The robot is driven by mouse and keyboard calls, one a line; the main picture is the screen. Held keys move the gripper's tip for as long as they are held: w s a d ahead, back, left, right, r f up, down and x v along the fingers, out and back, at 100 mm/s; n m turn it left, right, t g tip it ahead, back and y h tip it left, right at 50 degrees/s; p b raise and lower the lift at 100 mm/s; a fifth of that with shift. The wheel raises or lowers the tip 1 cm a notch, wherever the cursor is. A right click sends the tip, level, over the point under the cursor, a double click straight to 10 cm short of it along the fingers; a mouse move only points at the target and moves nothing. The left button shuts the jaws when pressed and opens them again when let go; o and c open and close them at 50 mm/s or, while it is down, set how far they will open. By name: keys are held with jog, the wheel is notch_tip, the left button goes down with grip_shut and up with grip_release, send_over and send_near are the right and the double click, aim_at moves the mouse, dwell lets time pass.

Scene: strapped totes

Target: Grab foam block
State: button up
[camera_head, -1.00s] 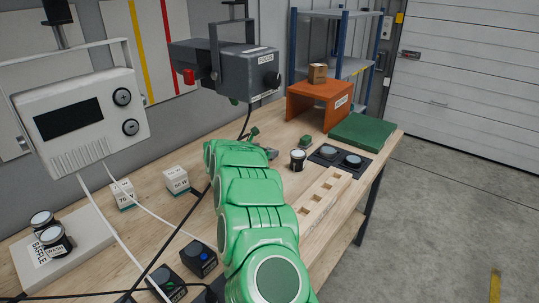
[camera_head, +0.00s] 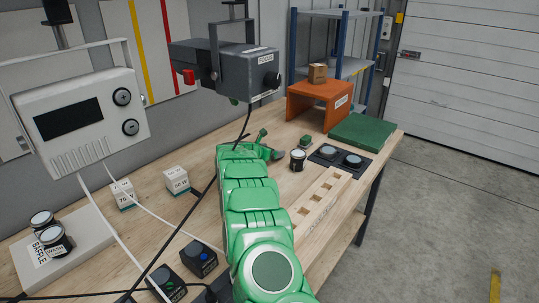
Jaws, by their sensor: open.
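I cannot tell for sure which thing is the foam block. A small green block (camera_head: 306,141) lies on the workbench, just behind a dark jar with a white lid (camera_head: 297,160). A larger flat green slab (camera_head: 362,130) lies at the bench's far right end. My gripper (camera_head: 271,145) is at the end of my green arm, low over the bench and left of the small block. Its jaws are open with nothing seen between them, and it is apart from the small block. My wrist partly hides the gripper.
A black tray (camera_head: 340,168) holding two jars lies right of the single jar. A wooden rack with square holes (camera_head: 318,205) is along the front edge. An orange stand (camera_head: 318,106) rises behind. A grey box (camera_head: 235,68) and black cable hang above my arm.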

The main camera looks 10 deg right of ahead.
jog(key=shift+w, duration=0.1)
jog(key=shift+c, duration=0.4)
jog(key=c, duration=1)
jog(key=shift+o, duration=0.2)
jog(key=shift+r, duration=0.1)
notch_tip(320, 180, up, 3)
jog(key=shift+f, duration=0.1)
jog(key=shift+s+r, duration=0.75)
jog(key=shift+r, duration=0.15)
jog(key=s+r, duration=0.8)
jog(key=s, duration=0.4)
jog(key=shift+s+d, duration=0.15)
jog(key=shift+s, duration=0.1)
